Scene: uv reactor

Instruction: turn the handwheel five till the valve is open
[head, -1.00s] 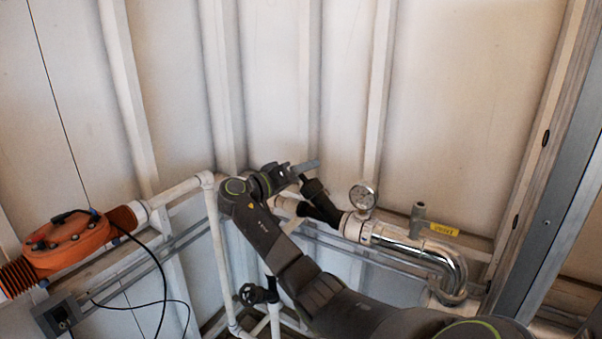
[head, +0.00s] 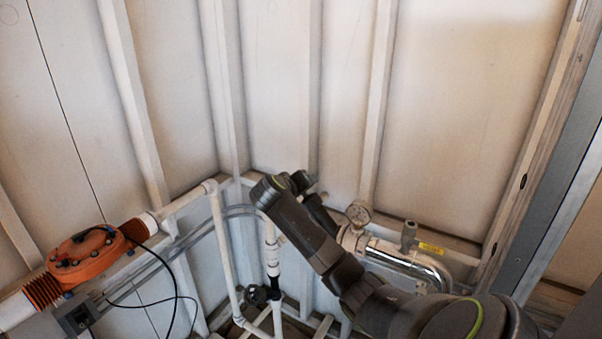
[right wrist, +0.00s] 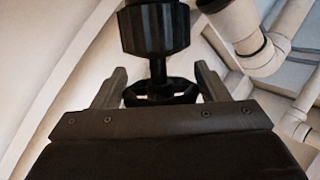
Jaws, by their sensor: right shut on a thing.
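In the right wrist view, a black handwheel (right wrist: 163,98) sits on a short black stem below a ribbed black valve body (right wrist: 155,28). My right gripper (right wrist: 160,82) has one finger on each side of this wheel and is shut on it. In the head view, my right arm reaches from the lower right to the black valve section (head: 319,213) by the corner. The wheel and fingertips there are hidden or too small to make out. I cannot read a number on the wheel. My left gripper is not in view.
A pressure gauge (head: 359,213) and a chrome pipe (head: 410,258) lie just right of the valve. Another black handwheel (head: 256,296) sits lower on the white pipes. An orange housing (head: 88,256) with black cables is at left. Ribbed walls close in behind.

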